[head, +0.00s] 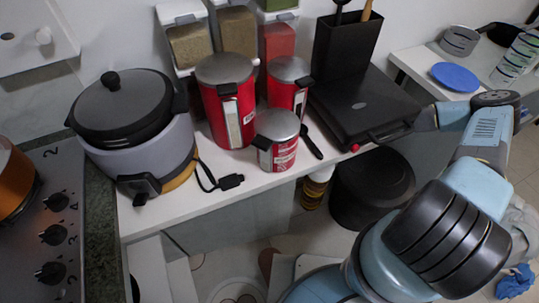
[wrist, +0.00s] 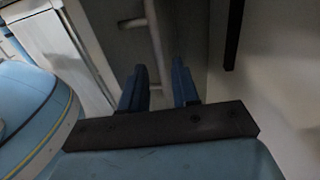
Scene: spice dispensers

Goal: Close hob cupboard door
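The hob (head: 50,225), with several black knobs, is at the left edge of the head view. A white panel (head: 163,272) stands out low beside it, below the counter; it may be the open hob cupboard door, but I cannot be sure. My gripper is not visible in the head view.
A white counter (head: 225,200) holds a cooker (head: 140,140), red canisters (head: 228,100) and a black grill (head: 365,105). A black bin (head: 372,190) and a bottle (head: 315,188) stand below. A white panel (wrist: 60,50) is left in the wrist view.

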